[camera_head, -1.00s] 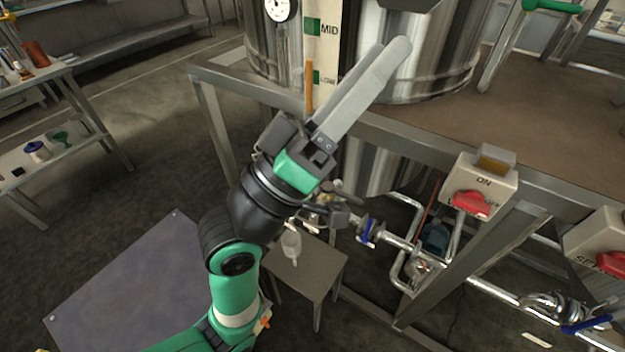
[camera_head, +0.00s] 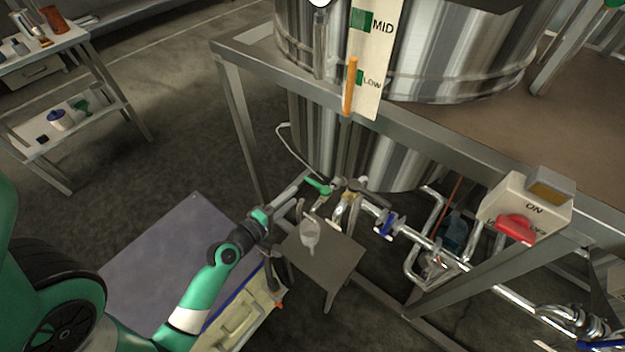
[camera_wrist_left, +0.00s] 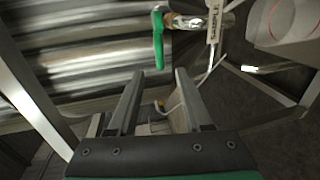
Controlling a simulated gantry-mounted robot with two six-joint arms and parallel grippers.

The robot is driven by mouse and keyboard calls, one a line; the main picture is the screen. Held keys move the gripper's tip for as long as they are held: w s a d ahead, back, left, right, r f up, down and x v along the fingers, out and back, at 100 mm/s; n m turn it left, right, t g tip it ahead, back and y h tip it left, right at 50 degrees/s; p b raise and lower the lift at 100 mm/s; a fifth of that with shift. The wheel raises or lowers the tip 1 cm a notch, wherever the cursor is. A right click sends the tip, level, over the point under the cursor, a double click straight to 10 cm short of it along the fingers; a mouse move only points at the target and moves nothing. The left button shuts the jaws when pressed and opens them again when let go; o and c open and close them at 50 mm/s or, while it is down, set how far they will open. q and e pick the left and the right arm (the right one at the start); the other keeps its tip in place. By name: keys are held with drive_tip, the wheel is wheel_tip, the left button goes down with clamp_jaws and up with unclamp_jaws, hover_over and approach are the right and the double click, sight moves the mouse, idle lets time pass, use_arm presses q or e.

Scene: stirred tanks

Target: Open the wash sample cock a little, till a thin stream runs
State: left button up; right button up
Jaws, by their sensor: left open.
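A small cock with a green lever (camera_head: 318,187) sits on the pipework under the tank. In the left wrist view the green lever (camera_wrist_left: 158,42) hangs down from a metal fitting beside a white tag (camera_wrist_left: 215,22); the tag's writing is too small to read. My left gripper (camera_head: 299,183) is just left of the lever. In the left wrist view my left gripper (camera_wrist_left: 154,73) is open and empty, with the lever just beyond its fingertips, apparently apart from it. A clear cup (camera_head: 310,236) stands on a small stool (camera_head: 335,262) below. I see no stream. My right gripper is out of view.
A blue-handled valve (camera_head: 386,223) and pipes lie to the right of the cock. The steel frame (camera_head: 235,110) stands around the tank (camera_head: 360,150).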

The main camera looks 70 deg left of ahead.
sight(312, 180)
use_arm(q)
drive_tip(key=b+x, duration=0.1)
drive_tip(key=x, duration=0.9)
drive_tip(key=shift+w+d+b, duration=0.1)
drive_tip(key=shift+d+b, duration=0.05)
drive_tip(key=shift+b, duration=0.25)
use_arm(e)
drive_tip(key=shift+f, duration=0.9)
use_arm(q)
drive_tip(key=shift+c, duration=0.3)
clamp_jaws()
